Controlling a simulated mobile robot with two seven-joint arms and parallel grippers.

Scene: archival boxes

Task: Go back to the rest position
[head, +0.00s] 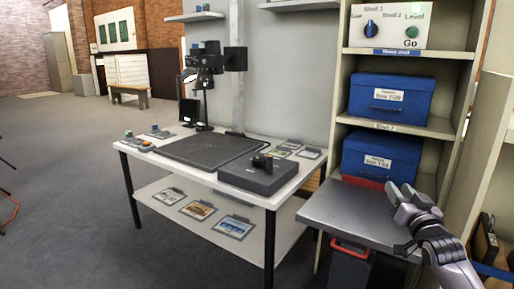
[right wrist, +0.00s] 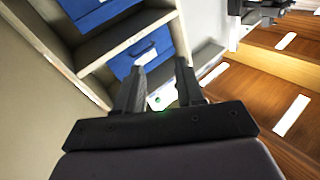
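My right gripper (head: 400,192) is in the lower right of the head view, in front of the shelving and above the grey metal surface (head: 345,212). In the right wrist view its two dark fingers stand apart, and the right gripper (right wrist: 160,72) is open with nothing between them. A blue box (head: 390,97) with a white label sits on the middle shelf. A second blue box (head: 381,157) sits on the shelf below, behind the gripper in the picture. It also seems to show in the right wrist view as a blue box (right wrist: 150,50). My left gripper is not in view.
A control panel (head: 388,26) with a blue knob and green button stands on the top shelf. A white table (head: 290,190) holds a copy stand (head: 207,75) and a dark grey box (head: 258,176). A red-rimmed bin (head: 350,268) is under the metal surface. The floor at left is mostly clear.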

